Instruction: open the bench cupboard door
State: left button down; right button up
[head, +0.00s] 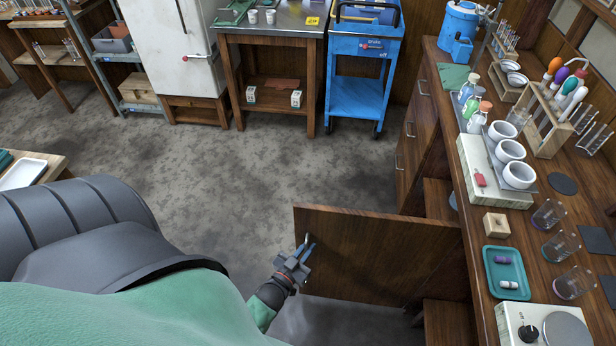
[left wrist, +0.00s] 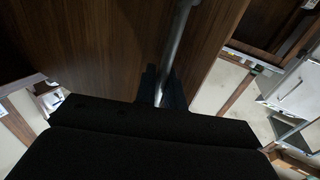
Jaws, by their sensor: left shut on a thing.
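The bench cupboard door (head: 385,255) is brown wood and stands swung out from the bench on the right, wide open, with the cupboard's inside showing behind it. Its metal bar handle (head: 306,240) is near the door's free left edge. My left gripper (head: 300,256) is at that handle. In the left wrist view the handle (left wrist: 179,45) runs down between the two dark fingers of my left gripper (left wrist: 162,85), which are shut on it, with the door's wood face (left wrist: 110,50) close behind. My right gripper is not in view.
The bench top (head: 460,215) on the right carries a tray (head: 507,272), beakers (head: 560,245), white bowls and tube racks. A blue cart (head: 360,95) and a wooden table stand at the back. The grey floor (head: 240,160) left of the door is clear.

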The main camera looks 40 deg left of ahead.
pick_arm(q)
jog(key=shift+s+d, duration=0.45)
jog(key=shift+s, duration=0.4)
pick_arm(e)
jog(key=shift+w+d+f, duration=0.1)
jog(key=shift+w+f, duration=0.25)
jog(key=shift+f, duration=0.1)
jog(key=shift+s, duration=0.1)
